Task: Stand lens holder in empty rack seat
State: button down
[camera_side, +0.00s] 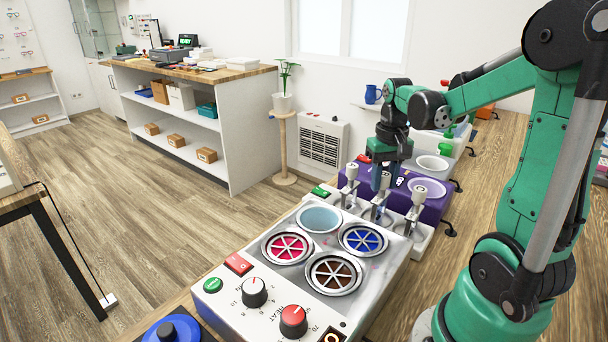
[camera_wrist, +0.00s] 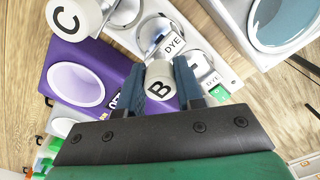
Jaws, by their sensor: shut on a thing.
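In the side view a white rack (camera_side: 421,243) stands behind the dye bath, with lens holders upright along it. One capped holder (camera_side: 351,172) is at its left and another (camera_side: 418,197) at its right. My gripper (camera_side: 382,180) is between them, pointing down. In the wrist view my gripper (camera_wrist: 162,84) is shut on the cap of lens holder B (camera_wrist: 160,70), one blue finger on each side. Holder C (camera_wrist: 68,17) is at upper left. Round seats and small plates reading DYE (camera_wrist: 173,43) show beyond holder B. I cannot tell whether its foot touches a seat.
The dye bath (camera_side: 229,297) in front has a light blue well (camera_side: 319,219) beside pink, blue and brown ones under spoked covers. A purple unit (camera_side: 437,208) with a white basin stands close behind the rack. Black cables lie at the right.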

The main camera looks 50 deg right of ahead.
jog(key=shift+f, duration=0.2)
jog(key=shift+c, duration=2.4)
grip_release()
jog(key=shift+o, duration=0.2)
jog(key=shift+o, duration=1.4)
jog(key=shift+r, duration=3)
